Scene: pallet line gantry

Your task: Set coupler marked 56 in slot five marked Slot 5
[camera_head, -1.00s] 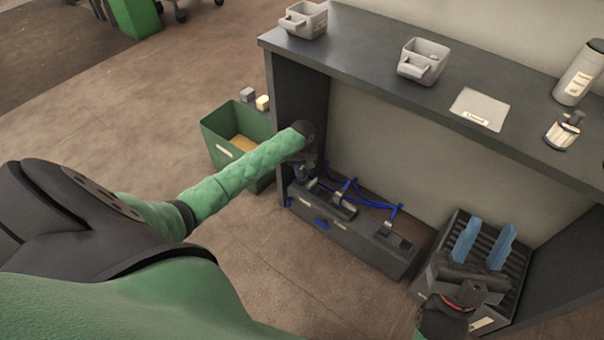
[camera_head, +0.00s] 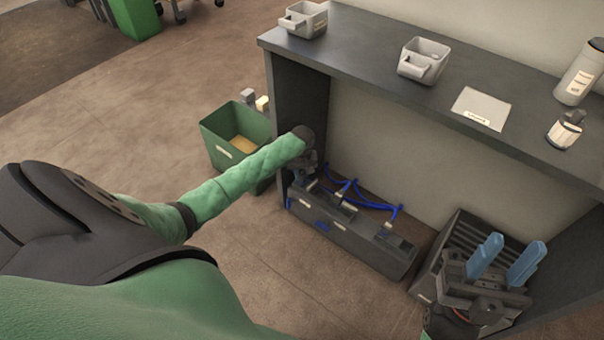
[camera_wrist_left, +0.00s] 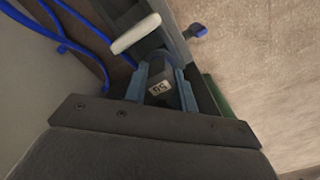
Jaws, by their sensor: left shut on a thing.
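In the head view my left gripper (camera_head: 306,182) is at the left end of the long dark slotted unit (camera_head: 352,247), low under the counter; the arm and hand hide the coupler there. The unit's small labels are unreadable, so I cannot tell which is Slot 5. My right gripper (camera_head: 508,258) is at the lower right, its blue fingers apart and empty.
Blue cables (camera_head: 375,203) run behind the unit, with other dark blocks on its top. A green bin (camera_head: 213,150) stands left of the counter (camera_head: 375,60). A dark ribbed rack (camera_head: 466,228) lies behind my right gripper. The floor in front is clear.

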